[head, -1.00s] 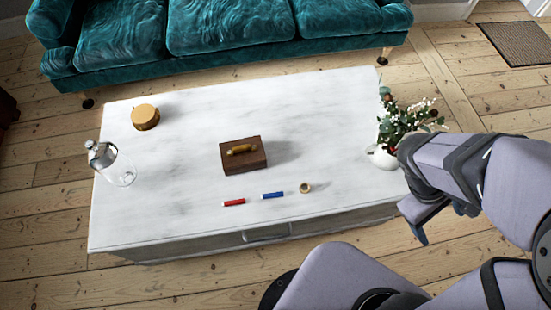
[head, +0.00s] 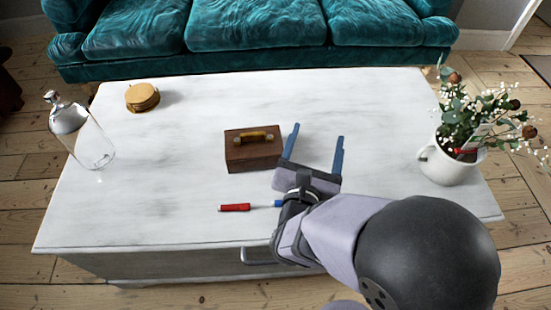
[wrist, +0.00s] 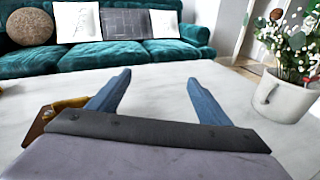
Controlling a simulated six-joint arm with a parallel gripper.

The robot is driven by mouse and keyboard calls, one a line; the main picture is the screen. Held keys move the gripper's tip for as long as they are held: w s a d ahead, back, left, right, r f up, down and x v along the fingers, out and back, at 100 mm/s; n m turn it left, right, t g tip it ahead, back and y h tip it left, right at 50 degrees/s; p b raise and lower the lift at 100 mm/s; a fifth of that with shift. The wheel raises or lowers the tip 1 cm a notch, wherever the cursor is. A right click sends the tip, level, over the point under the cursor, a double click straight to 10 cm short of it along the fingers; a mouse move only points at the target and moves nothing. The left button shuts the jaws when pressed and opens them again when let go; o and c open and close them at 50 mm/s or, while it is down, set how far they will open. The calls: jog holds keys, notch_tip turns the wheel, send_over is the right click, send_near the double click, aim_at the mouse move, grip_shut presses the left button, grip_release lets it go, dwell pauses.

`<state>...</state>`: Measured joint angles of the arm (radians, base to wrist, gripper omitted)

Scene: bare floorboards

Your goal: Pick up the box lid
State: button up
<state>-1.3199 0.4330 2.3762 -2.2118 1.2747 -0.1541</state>
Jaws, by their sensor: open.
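A dark brown wooden box (head: 252,158) stands on the white marble-look table, with its lid (head: 252,140) on top. A brass-coloured handle (head: 253,136) is on the lid. My gripper (head: 315,145) is open and empty, with its blue fingers just right of the box and pointing toward the sofa. In the wrist view my gripper (wrist: 155,85) also shows open, and part of the lid (wrist: 38,125) with its handle (wrist: 70,102) shows at the left, partly hidden behind my left finger.
A red marker (head: 235,207) and a blue marker (head: 277,204), partly hidden by my arm, lie in front of the box. A white mug with flowers (head: 450,165) stands at right. Gold coasters (head: 142,97) and a glass bottle (head: 85,135) are at left. The table's back middle is clear.

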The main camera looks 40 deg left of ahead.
aim_at(252, 130)
jog(key=s+a+f+n+g+y+b, duration=0.1)
jog(key=s+a+n+y, duration=0.1)
jog(key=s+a, duration=0.1)
jog(key=s+a+f+n+g+y+b, duration=0.1)
jog(key=s+a+f+y, duration=0.1)
jog(key=s+a, duration=0.1)
jog(key=s+a+f+n+g+y+b, duration=0.1)
jog(key=s+a+n+y, duration=0.1)
jog(key=s+a, duration=0.1)
jog(key=shift+s+f+n+b, duration=0.3)
jog(key=shift+s+f, duration=0.1)
jog(key=shift+s+a+g, duration=0.2)
jog(key=shift+s+g, duration=0.1)
jog(key=shift+s, duration=0.1)
jog(key=shift+b+x, duration=1.45)
jog(key=shift+x, duration=4.6)
jog(key=shift+r, duration=0.2)
jog(key=c, duration=1.4)
jog(key=shift+o, duration=0.2)
jog(key=shift+r, duration=0.15)
